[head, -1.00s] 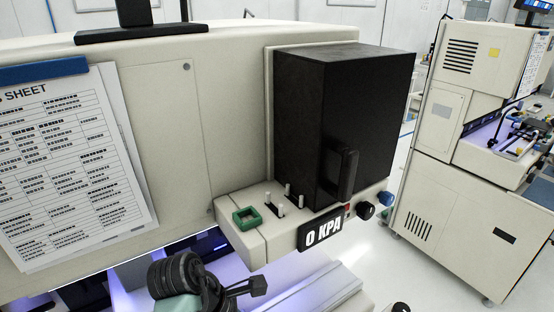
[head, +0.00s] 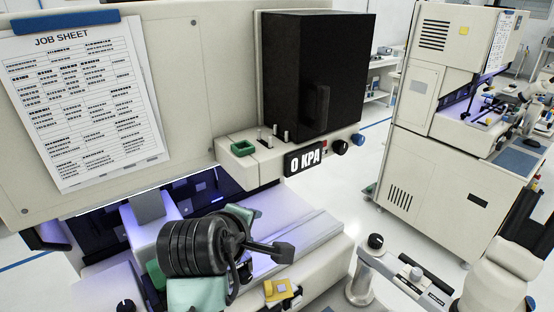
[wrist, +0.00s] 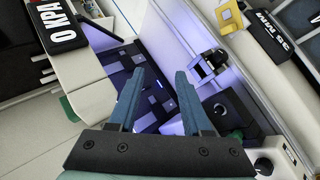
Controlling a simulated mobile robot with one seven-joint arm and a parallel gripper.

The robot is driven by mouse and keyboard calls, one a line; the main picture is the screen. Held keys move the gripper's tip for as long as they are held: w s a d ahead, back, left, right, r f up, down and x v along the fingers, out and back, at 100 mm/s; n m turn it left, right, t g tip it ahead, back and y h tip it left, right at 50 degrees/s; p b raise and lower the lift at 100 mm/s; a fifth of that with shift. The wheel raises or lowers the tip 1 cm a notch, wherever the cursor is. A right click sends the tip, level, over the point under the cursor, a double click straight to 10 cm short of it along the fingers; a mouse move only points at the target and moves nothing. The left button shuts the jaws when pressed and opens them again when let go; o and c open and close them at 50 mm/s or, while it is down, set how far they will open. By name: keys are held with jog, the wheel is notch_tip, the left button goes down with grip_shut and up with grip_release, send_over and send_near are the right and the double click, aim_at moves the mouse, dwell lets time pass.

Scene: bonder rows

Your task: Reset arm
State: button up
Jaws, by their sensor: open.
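My gripper (wrist: 160,72) shows in the wrist view with two blue fingers spread apart and nothing between them. It points over the machine's dark recess (wrist: 150,90), lit violet. The fingertips look clear of everything, though their height above the parts below cannot be told. In the head view the fingers cannot be made out.
The machine carries a black box (head: 305,75), a "0 KPA" plate (head: 305,157), a green square frame (head: 243,148) and a job sheet (head: 85,100). A yellow block (head: 280,290) sits at its front. Another machine (head: 440,120) stands right, across open floor (head: 350,190).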

jog(key=s+d+r+m+t+y+b, duration=0.15)
jog(key=r+m+t, duration=0.25)
jog(key=r, duration=0.6)
jog(key=s+d+r+m+t+h+b, duration=0.1)
jog(key=d+r+m+t, duration=0.15)
jog(key=r+t, duration=0.45)
jog(key=s+r+m+t+y+b, duration=0.1)
jog(key=s+r+m+t, duration=0.5)
jog(key=s+r, duration=0.9)
notch_tip(320, 180, up, 4)
jog(key=shift+s+d+f+m+t+b, duration=0.25)
jog(key=shift+d+m+b, duration=0.2)
jog(key=shift+b, duration=0.3)
jog(key=shift+y, duration=0.25)
